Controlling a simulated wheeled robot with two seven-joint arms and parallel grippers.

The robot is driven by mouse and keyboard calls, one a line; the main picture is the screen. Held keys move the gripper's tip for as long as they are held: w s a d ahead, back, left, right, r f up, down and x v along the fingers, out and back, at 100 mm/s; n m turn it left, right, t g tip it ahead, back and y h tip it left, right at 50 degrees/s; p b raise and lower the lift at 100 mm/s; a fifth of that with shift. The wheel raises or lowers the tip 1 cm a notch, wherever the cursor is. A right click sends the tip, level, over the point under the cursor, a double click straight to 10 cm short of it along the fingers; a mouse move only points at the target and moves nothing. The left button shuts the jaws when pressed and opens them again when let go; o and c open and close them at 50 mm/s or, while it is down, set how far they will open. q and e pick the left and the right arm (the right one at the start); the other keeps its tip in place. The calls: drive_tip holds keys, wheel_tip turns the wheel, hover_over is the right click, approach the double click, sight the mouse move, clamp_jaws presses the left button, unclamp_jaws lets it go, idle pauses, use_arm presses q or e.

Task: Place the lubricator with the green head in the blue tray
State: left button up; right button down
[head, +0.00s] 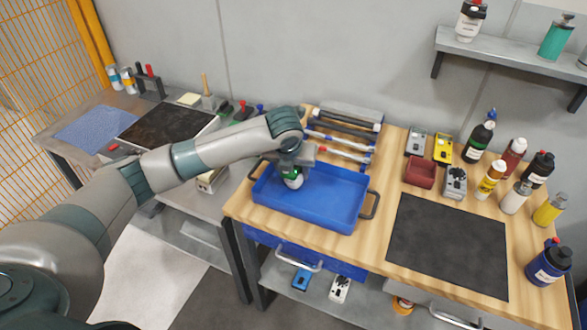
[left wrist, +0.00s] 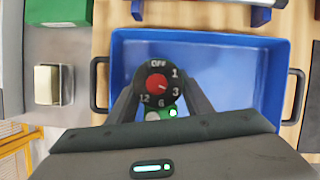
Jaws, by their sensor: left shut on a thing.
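The blue tray (head: 330,213) lies on the wooden workbench, and it also fills the middle of the left wrist view (left wrist: 240,62). My left gripper (head: 294,168) is over the left part of the tray, pointing down. It is shut on a lubricator (head: 293,181) with a white body and some green on it. In the left wrist view the lubricator (left wrist: 158,86) shows a black dial with a red centre, with green below it, between the two fingers. I cannot tell whether its base touches the tray floor. My right gripper is not in view.
Several bottles and lubricators, including a yellow one (head: 550,208), stand at the right. A dark mat (head: 450,245) lies right of the tray. A small red bin (head: 420,172) and a rack of tools (head: 345,135) are behind. The tray's right part is empty.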

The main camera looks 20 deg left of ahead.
use_arm(q)
drive_tip(key=shift+f, duration=0.2)
drive_tip(key=o, duration=1.3)
drive_tip(key=shift+r, duration=0.1)
drive_tip(key=shift+s+r, duration=0.15)
drive_tip(key=shift+r, duration=0.4)
drive_tip(key=b+v, duration=0.1)
drive_tip(key=v, duration=0.6)
drive_tip(key=shift+d, duration=0.1)
drive_tip(key=v, duration=0.3)
drive_tip(key=shift+s+b, duration=0.1)
drive_tip(key=shift+b, duration=0.3)
drive_tip(key=shift+s+r, duration=0.15)
drive_tip(key=shift+r, duration=0.25)
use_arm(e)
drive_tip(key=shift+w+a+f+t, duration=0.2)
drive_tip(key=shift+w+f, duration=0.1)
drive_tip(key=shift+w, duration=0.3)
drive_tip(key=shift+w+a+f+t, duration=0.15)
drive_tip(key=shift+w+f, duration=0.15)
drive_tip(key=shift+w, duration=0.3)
